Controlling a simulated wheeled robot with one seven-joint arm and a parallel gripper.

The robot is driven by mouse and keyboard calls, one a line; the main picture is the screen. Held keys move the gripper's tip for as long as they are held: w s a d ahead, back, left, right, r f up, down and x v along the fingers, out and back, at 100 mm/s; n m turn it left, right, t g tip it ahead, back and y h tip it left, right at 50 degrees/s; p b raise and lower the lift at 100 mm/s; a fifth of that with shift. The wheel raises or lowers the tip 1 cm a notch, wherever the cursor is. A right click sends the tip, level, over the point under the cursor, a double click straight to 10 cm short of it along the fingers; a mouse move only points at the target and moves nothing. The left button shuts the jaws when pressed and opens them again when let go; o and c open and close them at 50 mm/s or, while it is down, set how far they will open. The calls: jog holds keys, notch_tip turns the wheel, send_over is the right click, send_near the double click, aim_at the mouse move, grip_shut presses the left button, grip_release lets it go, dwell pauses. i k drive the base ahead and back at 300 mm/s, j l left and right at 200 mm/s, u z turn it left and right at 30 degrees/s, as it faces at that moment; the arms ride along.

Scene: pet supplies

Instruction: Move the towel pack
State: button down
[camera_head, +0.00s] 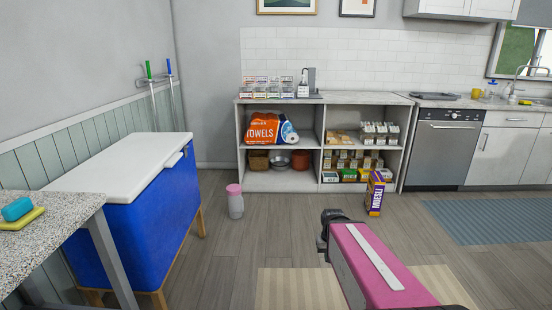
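The towel pack (271,131) is an orange pack with white "TOWELS" lettering and a blue-and-white roll end on its right side. It lies on the middle shelf of the left bay of a white shelf unit (322,140), against the far wall. My arm reaches in from the bottom right as a pink link with a dark joint at its far end. No gripper fingers can be made out. The arm is well short of the shelf and apart from the towel pack.
A blue cooler (150,215) with a white lid stands at left, beside a speckled table (45,235). A pink-lidded bottle (236,204) and a purple muesli box (375,193) stand on the floor before the shelf. Open floor lies between them. A dishwasher (442,150) is at right.

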aim_at(262, 129)
jog(key=i, duration=1.8)
